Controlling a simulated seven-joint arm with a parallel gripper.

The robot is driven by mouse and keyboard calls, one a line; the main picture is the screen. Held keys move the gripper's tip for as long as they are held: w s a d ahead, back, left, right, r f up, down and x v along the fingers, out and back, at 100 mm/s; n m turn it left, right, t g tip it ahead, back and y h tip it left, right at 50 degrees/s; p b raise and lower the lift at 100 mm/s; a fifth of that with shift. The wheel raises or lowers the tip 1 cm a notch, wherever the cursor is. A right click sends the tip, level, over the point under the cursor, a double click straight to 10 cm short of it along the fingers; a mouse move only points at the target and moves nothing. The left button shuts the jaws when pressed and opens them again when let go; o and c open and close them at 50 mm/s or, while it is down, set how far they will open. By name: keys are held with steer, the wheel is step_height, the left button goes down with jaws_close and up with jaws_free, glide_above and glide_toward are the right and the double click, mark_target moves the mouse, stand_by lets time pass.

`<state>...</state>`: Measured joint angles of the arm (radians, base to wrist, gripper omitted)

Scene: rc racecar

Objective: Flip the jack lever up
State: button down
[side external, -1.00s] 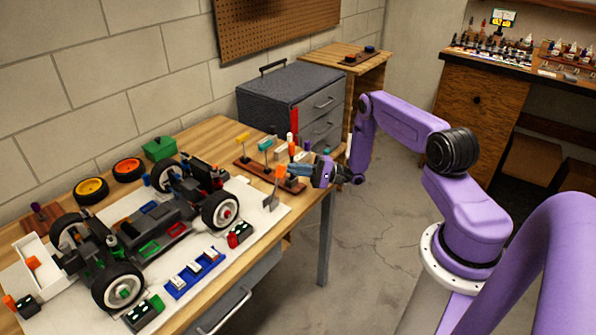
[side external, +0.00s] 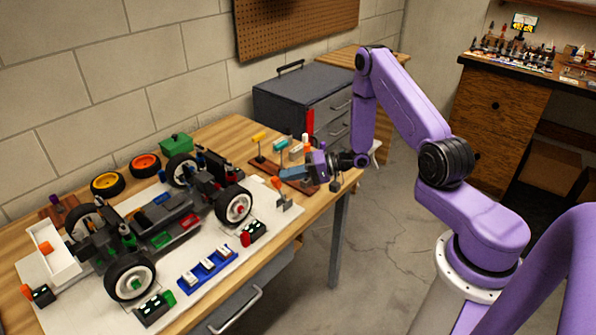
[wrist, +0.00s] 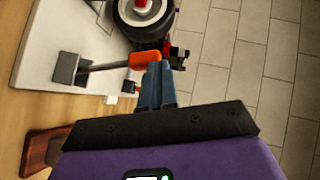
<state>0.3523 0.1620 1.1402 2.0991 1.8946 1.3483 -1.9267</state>
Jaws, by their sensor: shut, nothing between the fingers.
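The jack lever is a grey rod with an orange handle (side external: 276,183) on a small grey bracket, at the right end of the white mat. In the side view it leans left of its bracket. In the wrist view the orange handle (wrist: 145,59) points toward my fingertips, and the grey bracket (wrist: 70,68) is at the left. My gripper (side external: 282,173) has blue fingers, closed together and empty. Its fingertips (wrist: 161,66) are right beside the handle's end; I cannot tell whether they touch.
The RC car's near wheel (side external: 234,205) stands left of the lever and shows at the top of the wrist view. A brown tool rack (side external: 262,170) with upright tools is behind my gripper. A grey drawer cabinet (side external: 310,90) stands behind. The table's edge is close on the right.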

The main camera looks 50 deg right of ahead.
steer(key=shift+a+f+n+g+h, duration=0.15)
steer(key=shift+a+n+g+h, duration=0.2)
steer(key=shift+a+h, duration=0.3)
steer(key=shift+a+f+n+g+h, duration=0.15)
steer(key=shift+a+n+h, duration=0.3)
steer(key=shift+a, duration=0.45)
steer(key=shift+a+f+n+g+h, duration=0.2)
steer(key=shift+a+n+h, duration=0.25)
steer(key=shift+a, duration=0.3)
steer(key=v, duration=1)
steer(key=shift+f, duration=0.15)
steer(key=shift+d, duration=0.15)
